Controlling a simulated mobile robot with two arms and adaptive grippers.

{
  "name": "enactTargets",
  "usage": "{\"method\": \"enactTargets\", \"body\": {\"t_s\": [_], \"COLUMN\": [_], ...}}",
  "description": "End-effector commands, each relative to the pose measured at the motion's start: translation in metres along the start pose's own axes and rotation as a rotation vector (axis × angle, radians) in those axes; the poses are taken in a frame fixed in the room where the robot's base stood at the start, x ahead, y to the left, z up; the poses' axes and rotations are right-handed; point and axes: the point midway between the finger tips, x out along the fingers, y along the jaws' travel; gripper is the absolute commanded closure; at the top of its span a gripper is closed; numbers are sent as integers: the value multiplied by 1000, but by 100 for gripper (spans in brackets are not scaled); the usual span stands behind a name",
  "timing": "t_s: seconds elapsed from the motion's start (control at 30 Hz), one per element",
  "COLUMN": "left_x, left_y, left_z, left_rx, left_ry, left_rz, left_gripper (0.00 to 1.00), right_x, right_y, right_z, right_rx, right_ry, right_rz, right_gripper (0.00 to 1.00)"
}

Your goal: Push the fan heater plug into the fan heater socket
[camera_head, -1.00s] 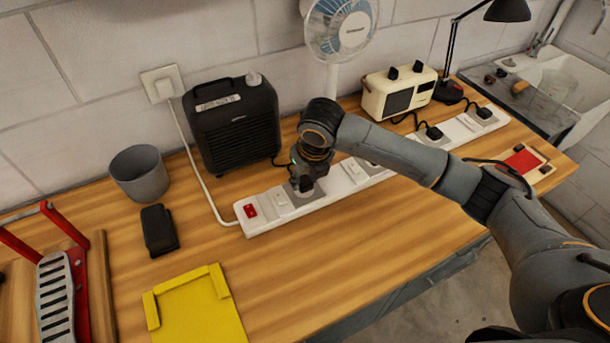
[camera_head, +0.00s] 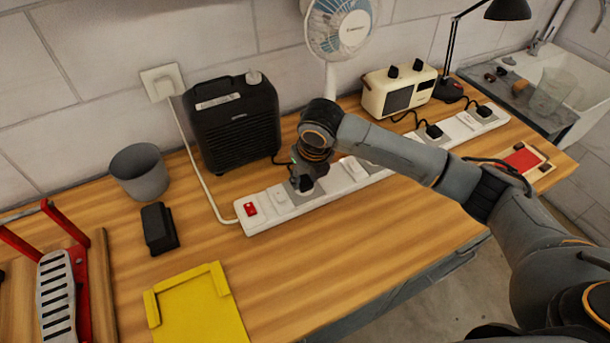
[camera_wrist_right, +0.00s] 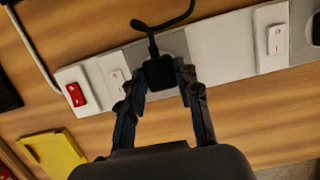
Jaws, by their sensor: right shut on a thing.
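The black fan heater plug (camera_wrist_right: 160,72) is between the fingers of my right gripper (camera_wrist_right: 160,88), which is shut on it. In the head view my right gripper (camera_head: 303,186) points down at the power strip (camera_head: 331,192), over a grey socket section near its left part. The plug's cord rises from its back in the wrist view. The plug is at the strip's surface, but its pins and the socket holes under it are hidden, so I cannot tell how deep it sits. The black fan heater (camera_head: 236,128) stands behind the strip. My left gripper is not in view.
The strip has a red switch (camera_head: 251,209) at its left end and other plugs (camera_head: 434,131) farther right. A grey cup (camera_head: 140,173), a black case (camera_head: 159,229) and a yellow tray (camera_head: 200,310) stand to the left. A fan (camera_head: 341,28) and cream radio (camera_head: 399,91) stand behind.

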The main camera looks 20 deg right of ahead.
Motion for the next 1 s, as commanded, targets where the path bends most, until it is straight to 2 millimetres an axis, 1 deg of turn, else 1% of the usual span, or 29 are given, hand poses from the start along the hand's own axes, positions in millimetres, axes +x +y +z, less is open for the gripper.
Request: {"method": "enactTargets", "body": {"t_s": [0.77, 0.8, 0.87, 0.9, 1.0], "left_x": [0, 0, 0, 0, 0], "left_y": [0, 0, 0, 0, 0], "left_z": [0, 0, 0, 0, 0], "left_rx": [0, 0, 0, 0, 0], "left_ry": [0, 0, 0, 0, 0], "left_rz": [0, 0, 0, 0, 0], "left_gripper": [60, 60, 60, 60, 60], "right_x": [8, 8, 8, 8, 8], "right_y": [0, 0, 0, 0, 0], "right_z": [-2, -2, -2, -2, -2], "right_rx": [0, 0, 0, 0, 0], "right_ry": [0, -1, 0, 0, 0], "right_rz": [0, 0, 0, 0, 0], "right_gripper": [98, 61, 49, 40, 40]}}
